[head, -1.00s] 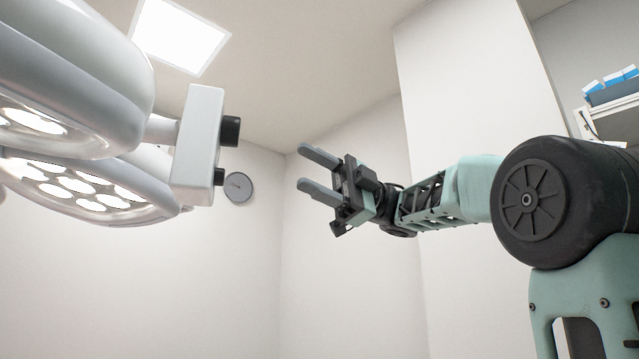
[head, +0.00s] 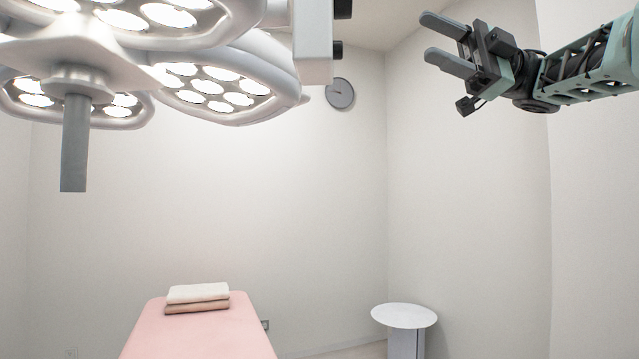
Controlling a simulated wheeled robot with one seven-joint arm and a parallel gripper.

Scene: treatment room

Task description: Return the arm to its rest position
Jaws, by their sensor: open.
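My gripper (head: 437,38) is at the upper right in the head view, raised in front of the bare wall near the room's corner. Its two grey fingers point left and are apart, with nothing between them. The arm (head: 590,68) stretches in from the right edge, and the rest of it is out of the picture.
A surgical lamp (head: 207,75) with several lit heads fills the upper left, with a grey handle (head: 75,145) hanging down. Below are a pink treatment bed (head: 200,340) with folded towels (head: 198,295) and a small round white table (head: 404,315). A clock (head: 340,93) hangs on the wall.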

